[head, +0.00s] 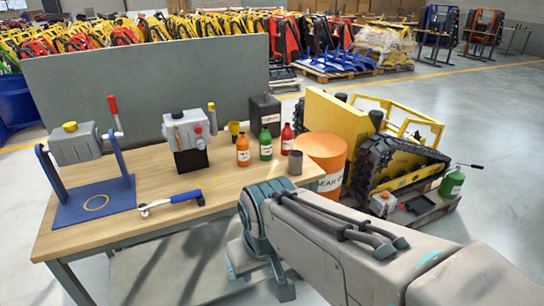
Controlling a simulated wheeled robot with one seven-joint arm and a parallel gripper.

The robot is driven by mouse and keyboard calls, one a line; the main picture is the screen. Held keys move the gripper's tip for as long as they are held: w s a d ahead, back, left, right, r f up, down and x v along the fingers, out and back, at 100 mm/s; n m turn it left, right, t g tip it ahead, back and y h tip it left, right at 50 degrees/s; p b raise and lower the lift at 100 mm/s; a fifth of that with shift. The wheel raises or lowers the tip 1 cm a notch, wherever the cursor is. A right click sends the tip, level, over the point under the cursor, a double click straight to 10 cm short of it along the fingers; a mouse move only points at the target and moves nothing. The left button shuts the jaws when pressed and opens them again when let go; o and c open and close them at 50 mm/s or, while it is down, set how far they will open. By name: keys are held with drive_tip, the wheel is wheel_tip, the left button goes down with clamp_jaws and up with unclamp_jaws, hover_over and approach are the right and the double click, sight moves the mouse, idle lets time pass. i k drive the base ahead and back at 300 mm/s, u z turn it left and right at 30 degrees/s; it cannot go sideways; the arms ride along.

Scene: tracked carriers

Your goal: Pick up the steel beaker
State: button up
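The steel beaker (295,162) is a small grey cylinder. It stands upright near the right end of the wooden workbench (150,222), in front of the red bottle and left of the orange drum. My arm reaches in from the lower right. My gripper (258,281) is at the low end of the arm, in front of the bench and below the beaker in the picture, clear of it. Its fingertips are not clear enough to tell whether they are apart. I see nothing held in it.
An orange drum (326,160) and a yellow tracked carrier (390,150) are to the right. A blue-handled tool (172,202) lies on the bench.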

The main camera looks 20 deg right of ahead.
sight(295, 159)
drive_tip(key=z, duration=0.15)
drive_tip(key=i, duration=0.25)
drive_tip(key=z, duration=0.9)
drive_tip(key=i, duration=1)
drive_tip(key=z, duration=0.55)
drive_tip(key=i, duration=0.4)
drive_tip(key=z, duration=0.05)
